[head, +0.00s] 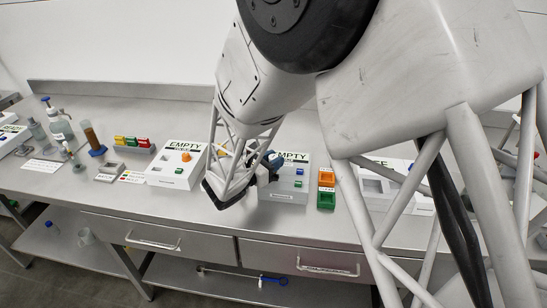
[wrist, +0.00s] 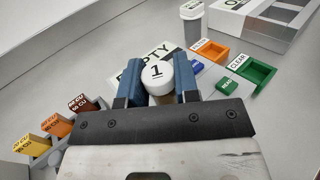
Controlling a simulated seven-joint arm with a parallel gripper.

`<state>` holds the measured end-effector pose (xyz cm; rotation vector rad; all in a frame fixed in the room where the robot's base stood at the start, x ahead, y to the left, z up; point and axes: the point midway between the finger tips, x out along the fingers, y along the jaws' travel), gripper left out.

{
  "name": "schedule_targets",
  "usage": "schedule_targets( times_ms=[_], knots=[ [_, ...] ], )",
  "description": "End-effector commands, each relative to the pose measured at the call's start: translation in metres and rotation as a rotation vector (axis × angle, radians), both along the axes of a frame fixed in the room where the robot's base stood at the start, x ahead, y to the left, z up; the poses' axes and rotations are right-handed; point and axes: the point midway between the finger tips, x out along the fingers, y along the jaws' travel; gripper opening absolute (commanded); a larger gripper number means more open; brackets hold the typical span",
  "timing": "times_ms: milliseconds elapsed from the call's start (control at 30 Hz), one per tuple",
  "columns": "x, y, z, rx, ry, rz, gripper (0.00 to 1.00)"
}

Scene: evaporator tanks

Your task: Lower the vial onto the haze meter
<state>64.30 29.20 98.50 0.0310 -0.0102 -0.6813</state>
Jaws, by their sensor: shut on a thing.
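My gripper (wrist: 158,80) has two blue fingers, shut on a vial (wrist: 157,74) with a white cap marked "1". A pale box with an "EMPTY" display (wrist: 135,68) lies behind and below the vial in the wrist view. In the head view, my gripper (head: 268,166) is at the left edge of an "EMPTY" box (head: 284,196) with blue and green buttons, apparently the haze meter. My arm covers part of it. I cannot tell whether the vial touches it.
Another "EMPTY" box (head: 161,170) with an orange knob stands to the left. Orange (head: 326,179) and green (head: 326,200) trays are close on the right. A grey container (wrist: 192,28) and a rack of labelled blocks (wrist: 40,160) show in the wrist view. The front counter strip is clear.

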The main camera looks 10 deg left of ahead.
Motion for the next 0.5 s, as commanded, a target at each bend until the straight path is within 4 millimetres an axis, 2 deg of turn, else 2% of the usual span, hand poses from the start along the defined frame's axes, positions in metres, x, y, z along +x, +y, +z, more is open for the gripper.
schedule_targets(
  times_ms=[500],
  knots=[
    [0.0, 0.0, -0.018, 0.001, -0.001, 0.0, 0.06]
  ],
)
